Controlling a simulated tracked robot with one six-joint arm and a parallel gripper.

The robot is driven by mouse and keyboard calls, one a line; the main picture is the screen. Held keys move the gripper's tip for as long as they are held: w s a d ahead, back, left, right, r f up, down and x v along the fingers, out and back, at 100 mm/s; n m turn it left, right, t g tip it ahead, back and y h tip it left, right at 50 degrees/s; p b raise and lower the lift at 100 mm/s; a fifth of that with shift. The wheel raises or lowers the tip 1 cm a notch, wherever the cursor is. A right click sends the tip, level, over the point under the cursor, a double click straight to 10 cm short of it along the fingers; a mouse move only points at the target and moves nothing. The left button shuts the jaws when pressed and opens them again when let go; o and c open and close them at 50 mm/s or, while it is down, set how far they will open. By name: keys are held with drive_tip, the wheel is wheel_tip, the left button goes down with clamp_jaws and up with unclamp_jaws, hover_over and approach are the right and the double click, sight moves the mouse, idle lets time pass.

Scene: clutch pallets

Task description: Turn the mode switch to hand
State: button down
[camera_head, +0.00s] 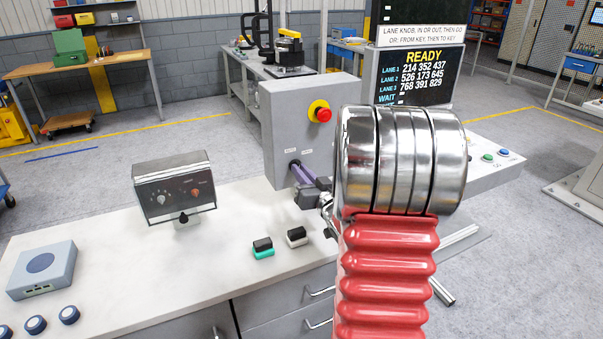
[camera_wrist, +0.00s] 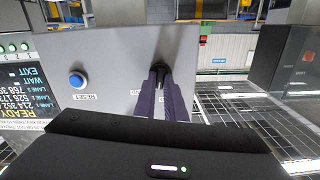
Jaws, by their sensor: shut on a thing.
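A dark knob (camera_wrist: 160,68) sticks out from the face of the grey upright control box (camera_head: 275,112). It appears to be the mode switch, but its label is too small to read and partly covered. My gripper (camera_head: 293,163) is at the lower front of this box. In the wrist view, its two purple fingers (camera_wrist: 162,92) are closed on the knob, one on each side. The fingers hide most of the knob, so I cannot tell which way it points. In the head view the fingers cover it.
The box carries a red emergency button (camera_head: 320,111) and a blue reset button (camera_wrist: 77,80). A display (camera_head: 420,75) reads READY. A small panel with two dials (camera_head: 176,190) and a blue-grey box (camera_head: 41,270) stand on the white bench. My arm covers the right-hand part.

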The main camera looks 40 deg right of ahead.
drive_tip(key=m, duration=1)
drive_tip(key=shift+s+d+f, duration=0.1)
drive_tip(key=shift+d, duration=0.1)
idle(0.4)
drive_tip(key=c, duration=1.8)
unclamp_jaws()
